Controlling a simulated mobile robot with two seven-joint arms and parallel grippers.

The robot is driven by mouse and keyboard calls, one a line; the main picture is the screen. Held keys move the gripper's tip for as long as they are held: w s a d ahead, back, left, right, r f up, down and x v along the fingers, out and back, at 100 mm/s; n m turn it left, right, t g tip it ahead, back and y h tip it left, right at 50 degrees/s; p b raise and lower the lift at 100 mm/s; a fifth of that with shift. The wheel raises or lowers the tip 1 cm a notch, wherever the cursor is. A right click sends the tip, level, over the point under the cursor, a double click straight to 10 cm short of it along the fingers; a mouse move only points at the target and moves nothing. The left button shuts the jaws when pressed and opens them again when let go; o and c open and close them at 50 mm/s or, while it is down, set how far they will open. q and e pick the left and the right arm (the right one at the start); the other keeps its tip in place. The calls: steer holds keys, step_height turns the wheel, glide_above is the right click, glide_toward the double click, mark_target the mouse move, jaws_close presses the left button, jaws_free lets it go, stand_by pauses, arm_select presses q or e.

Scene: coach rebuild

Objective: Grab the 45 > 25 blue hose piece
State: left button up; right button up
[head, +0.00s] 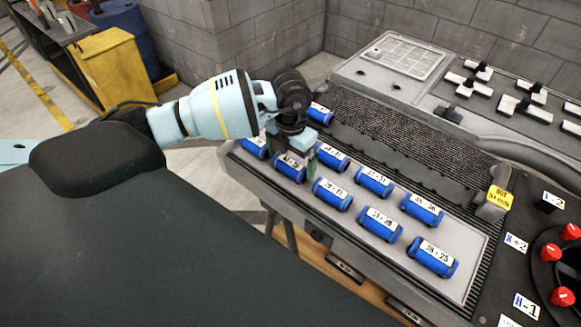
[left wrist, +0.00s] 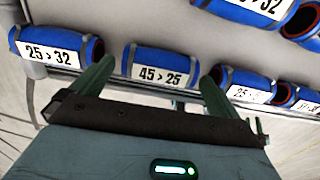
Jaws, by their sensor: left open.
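The 45 > 25 blue hose piece (left wrist: 161,66) lies in the middle of the left wrist view, a short blue tube with a white label. In the head view the hose piece (head: 289,170) is in the near row on the grey tray, partly under my left gripper (head: 294,153). My left gripper is open and points down, with one green finger near each end of the piece in the left wrist view (left wrist: 157,72). I cannot tell whether the fingers touch it. My right gripper is not in view.
The tray (head: 462,275) holds several similar blue hose pieces. A 25 > 32 piece (left wrist: 58,48) is close on the left in the left wrist view, and another piece (left wrist: 249,86) close on the right. A yellow button block (head: 497,197) and red knobs (head: 562,297) are farther right.

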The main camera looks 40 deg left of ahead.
arm_select(q)
step_height(320, 180, down, 2)
steer(key=c, duration=0.9)
steer(key=shift+r, duration=0.45)
steer(key=r, duration=0.2)
steer(key=shift+s+d+r, duration=0.1)
steer(key=shift+s+r, duration=0.1)
steer(key=shift+r, duration=0.2)
steer(key=s+d, duration=0.2)
steer(key=s, duration=0.2)
steer(key=s+d+r, duration=0.1)
steer(key=s+d, duration=0.1)
steer(key=s, duration=0.3)
steer(key=s+d, duration=0.2)
steer(key=s, duration=0.3)
steer(key=shift+d+r, duration=0.15)
steer(key=shift+d, duration=0.15)
